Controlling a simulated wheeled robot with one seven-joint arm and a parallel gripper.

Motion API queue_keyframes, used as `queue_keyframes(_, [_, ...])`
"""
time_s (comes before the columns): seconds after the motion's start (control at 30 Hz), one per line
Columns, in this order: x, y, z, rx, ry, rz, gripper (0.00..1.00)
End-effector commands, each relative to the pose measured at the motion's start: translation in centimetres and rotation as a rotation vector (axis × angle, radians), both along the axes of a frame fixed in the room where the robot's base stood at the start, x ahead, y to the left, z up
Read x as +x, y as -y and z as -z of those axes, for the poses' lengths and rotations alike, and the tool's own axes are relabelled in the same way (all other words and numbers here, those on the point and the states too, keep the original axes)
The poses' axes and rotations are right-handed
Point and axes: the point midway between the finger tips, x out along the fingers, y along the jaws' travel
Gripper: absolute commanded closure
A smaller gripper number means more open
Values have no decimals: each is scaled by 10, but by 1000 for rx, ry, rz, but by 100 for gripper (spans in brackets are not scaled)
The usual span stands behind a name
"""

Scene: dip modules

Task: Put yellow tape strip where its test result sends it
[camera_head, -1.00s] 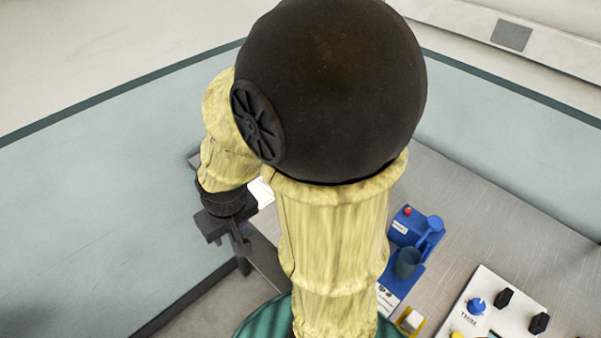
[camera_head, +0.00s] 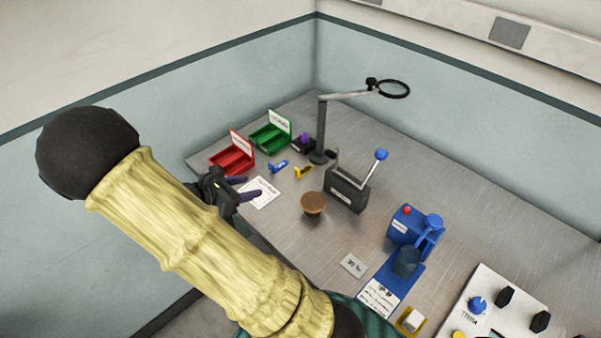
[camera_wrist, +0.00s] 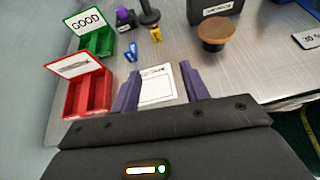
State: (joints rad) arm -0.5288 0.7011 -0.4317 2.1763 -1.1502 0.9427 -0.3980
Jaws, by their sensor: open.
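A small yellow strip (camera_head: 303,172) lies on the metal table, just right of a small blue strip (camera_head: 278,167). In the wrist view the yellow strip (camera_wrist: 156,35) is beyond my fingers, with the blue strip (camera_wrist: 131,52) to its left. The green tray (camera_head: 270,139) has a label reading GOOD in the wrist view. The red tray (camera_head: 232,159) has a label that I cannot read. My gripper (camera_head: 247,188) is open and empty above the table's left edge. In the wrist view its two dark fingers (camera_wrist: 158,90) stand apart on either side of a white printed sheet (camera_wrist: 158,84).
A black box with a blue-knobbed lever (camera_head: 347,188) and a round brown-topped stool-like piece (camera_head: 313,203) stand right of the strips. A magnifier stand (camera_head: 321,130) and a dark block with a purple knob (camera_head: 304,142) are behind. A blue device (camera_head: 413,235) stands at right.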

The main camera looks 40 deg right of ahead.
Motion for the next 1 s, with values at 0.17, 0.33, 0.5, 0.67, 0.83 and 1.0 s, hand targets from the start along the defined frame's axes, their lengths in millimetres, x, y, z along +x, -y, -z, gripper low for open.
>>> queue_keyframes(0.17, [12,0,-4,-67,-34,-58,55])
queue_keyframes(0.33, [11,0,-4,-64,-32,-57,55])
queue_keyframes(0.5, [11,5,-2,-64,-32,-53,55])
queue_keyframes(0.67, [12,26,6,-65,-34,-51,55])
queue_keyframes(0.83, [14,54,17,-63,-34,-49,55])
queue_keyframes(1.0, [16,81,29,-64,-34,-51,55])
